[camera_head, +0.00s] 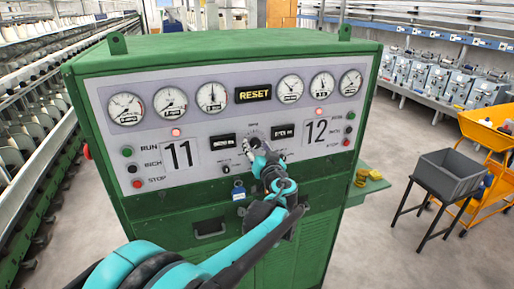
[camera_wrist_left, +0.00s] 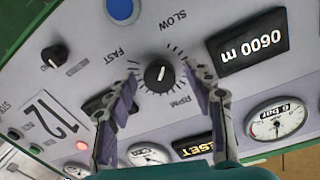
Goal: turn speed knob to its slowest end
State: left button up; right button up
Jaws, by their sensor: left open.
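The speed knob (camera_wrist_left: 158,75) is a small round black knob with a pale pointer line, on the grey panel of the green cabinet. A ring of tick marks surrounds it, with the words SLOW (camera_wrist_left: 172,20), FAST and RPM. In the wrist view, where the panel appears turned over, the pointer line leans toward the top. My left gripper (camera_wrist_left: 166,84) is open, with one finger on each side of the knob; contact cannot be told. In the head view my left gripper (camera_head: 264,160) is at the panel's lower middle and partly hides the knob's dial (camera_head: 252,136).
The panel (camera_head: 200,150) carries several gauges, a RESET display (camera_head: 254,93), counters and buttons. Another black knob (camera_wrist_left: 55,55) and a blue round part (camera_wrist_left: 123,8) are near the dial.

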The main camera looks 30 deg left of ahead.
pick_arm(q)
jog(key=v, duration=1.2)
jog(key=shift+f, duration=0.15)
